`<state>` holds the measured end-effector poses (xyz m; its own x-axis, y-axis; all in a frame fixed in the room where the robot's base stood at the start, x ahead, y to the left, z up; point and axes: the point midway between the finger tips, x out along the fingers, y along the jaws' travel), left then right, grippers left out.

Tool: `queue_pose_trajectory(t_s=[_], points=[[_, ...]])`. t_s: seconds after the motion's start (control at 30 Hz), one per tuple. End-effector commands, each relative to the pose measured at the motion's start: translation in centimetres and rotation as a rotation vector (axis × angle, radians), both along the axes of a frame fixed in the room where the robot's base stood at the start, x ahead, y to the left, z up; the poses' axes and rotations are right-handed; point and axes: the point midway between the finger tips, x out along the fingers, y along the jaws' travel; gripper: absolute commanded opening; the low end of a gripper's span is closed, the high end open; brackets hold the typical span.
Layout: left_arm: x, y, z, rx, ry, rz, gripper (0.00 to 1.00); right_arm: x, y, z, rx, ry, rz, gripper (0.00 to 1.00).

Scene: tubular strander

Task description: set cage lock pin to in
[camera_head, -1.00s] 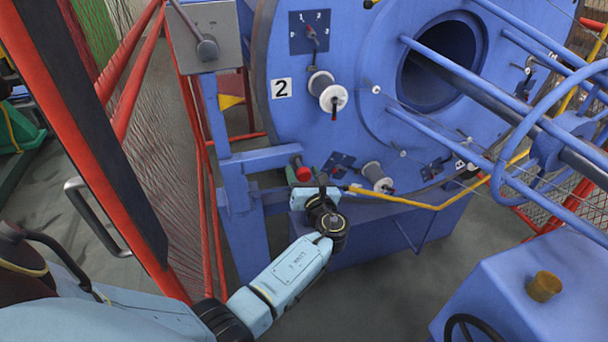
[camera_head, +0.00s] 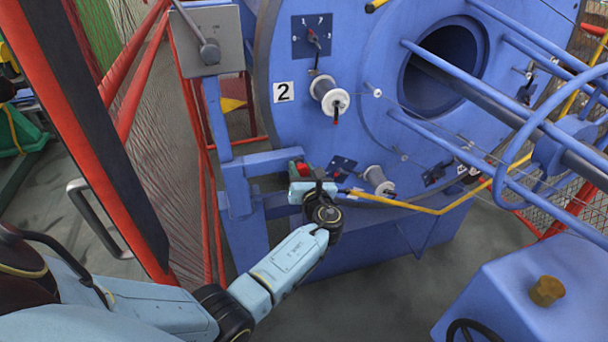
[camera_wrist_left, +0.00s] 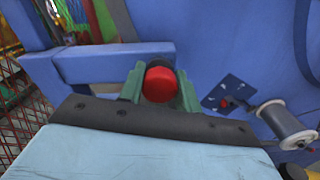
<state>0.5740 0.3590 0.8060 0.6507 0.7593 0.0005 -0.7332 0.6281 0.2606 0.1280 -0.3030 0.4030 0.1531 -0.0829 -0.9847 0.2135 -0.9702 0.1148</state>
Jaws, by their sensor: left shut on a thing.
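In the head view the red knob (camera_head: 293,167) shows just above my left gripper (camera_head: 302,184). My left gripper is shut at the pin, and its fingers seem to be on the pin or its bracket. My right gripper is in neither view.
The blue cage disc (camera_head: 290,125) with white bobbins (camera_head: 333,98) stands right of the pin. A yellow bar (camera_head: 400,203) runs right of my gripper. A red mesh guard (camera_head: 130,90) stands on the left, and a blue cabinet (camera_head: 530,290) at lower right.

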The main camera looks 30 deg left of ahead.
Motion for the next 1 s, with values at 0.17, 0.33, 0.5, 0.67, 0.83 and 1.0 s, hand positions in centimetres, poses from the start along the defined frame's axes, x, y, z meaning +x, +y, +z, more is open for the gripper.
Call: queue_pose_trajectory(t_s=[0.17, 0.33, 0.5, 0.67, 0.83, 1.0], points=[[0.1, 0.3, 0.3, 0.002, -0.004, 0.003, 0.38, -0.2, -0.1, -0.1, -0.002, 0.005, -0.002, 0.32], [0.0, 0.2, 0.2, 0.001, -0.004, 0.002, 0.55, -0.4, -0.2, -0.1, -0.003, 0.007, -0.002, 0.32], [0.0, 0.1, 0.2, 0.001, -0.003, 0.002, 0.55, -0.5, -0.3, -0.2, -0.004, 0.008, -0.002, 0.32], [-0.3, -0.3, 0.1, 0.000, -0.002, 0.002, 0.55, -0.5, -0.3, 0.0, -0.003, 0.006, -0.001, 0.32], [-1.9, -2.1, 0.2, -0.002, -0.001, 0.000, 0.55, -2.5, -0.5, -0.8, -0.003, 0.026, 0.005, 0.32], [-4.4, -5.1, 0.3, -0.002, -0.001, -0.001, 0.55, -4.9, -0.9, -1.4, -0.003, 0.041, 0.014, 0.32]])
